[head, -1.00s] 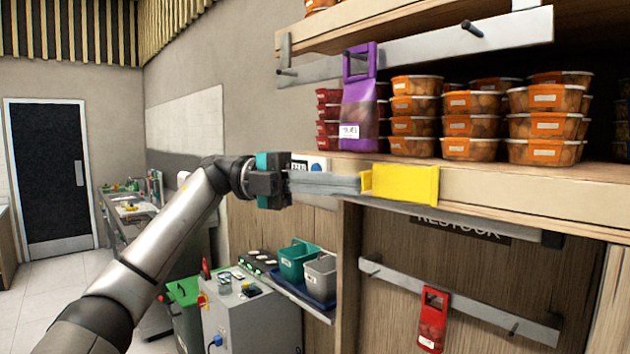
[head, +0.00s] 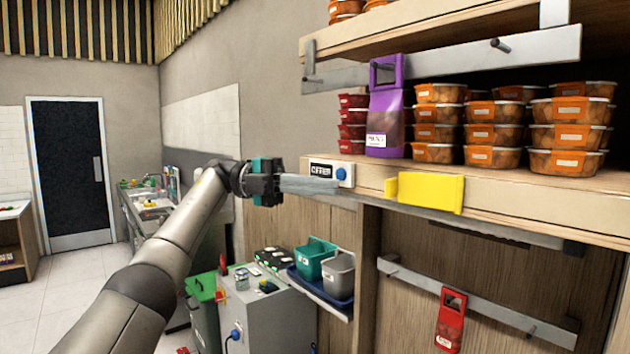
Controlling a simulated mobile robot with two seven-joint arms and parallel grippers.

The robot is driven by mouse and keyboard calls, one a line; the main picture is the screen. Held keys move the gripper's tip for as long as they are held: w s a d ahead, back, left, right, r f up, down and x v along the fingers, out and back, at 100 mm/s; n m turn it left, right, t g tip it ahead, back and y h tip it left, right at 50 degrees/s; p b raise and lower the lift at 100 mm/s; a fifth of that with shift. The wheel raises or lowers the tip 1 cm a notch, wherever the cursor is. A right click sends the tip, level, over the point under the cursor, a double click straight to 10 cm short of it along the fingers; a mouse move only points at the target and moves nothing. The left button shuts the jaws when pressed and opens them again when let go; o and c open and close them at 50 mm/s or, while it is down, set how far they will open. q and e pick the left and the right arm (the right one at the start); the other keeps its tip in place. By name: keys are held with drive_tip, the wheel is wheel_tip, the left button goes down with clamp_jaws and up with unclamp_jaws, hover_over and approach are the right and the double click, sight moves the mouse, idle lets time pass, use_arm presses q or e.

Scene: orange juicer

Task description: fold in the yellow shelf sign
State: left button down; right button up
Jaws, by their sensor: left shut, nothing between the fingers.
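The yellow shelf sign (head: 430,191) is on the front edge of the wooden shelf, right of centre in the head view. Its broad face shows, with a short flap at its left end. My left gripper (head: 335,187) reaches in from the left, its long grey fingers pointing right. The fingers are shut and empty. They end in front of the shelf's left end, below a label with a blue button (head: 341,174). A gap shows between the fingertips and the sign. My right gripper is not in view.
A purple bag (head: 386,115) and stacked orange tubs (head: 492,130) stand on the shelf (head: 530,200) above the sign. Metal rails run below it, one with a red packet (head: 451,318). Teal and grey bins (head: 316,258) sit lower, under my left arm's reach.

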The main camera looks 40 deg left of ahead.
use_arm(q)
drive_tip(key=shift+w+a, duration=0.1)
drive_tip(key=shift+a, duration=0.65)
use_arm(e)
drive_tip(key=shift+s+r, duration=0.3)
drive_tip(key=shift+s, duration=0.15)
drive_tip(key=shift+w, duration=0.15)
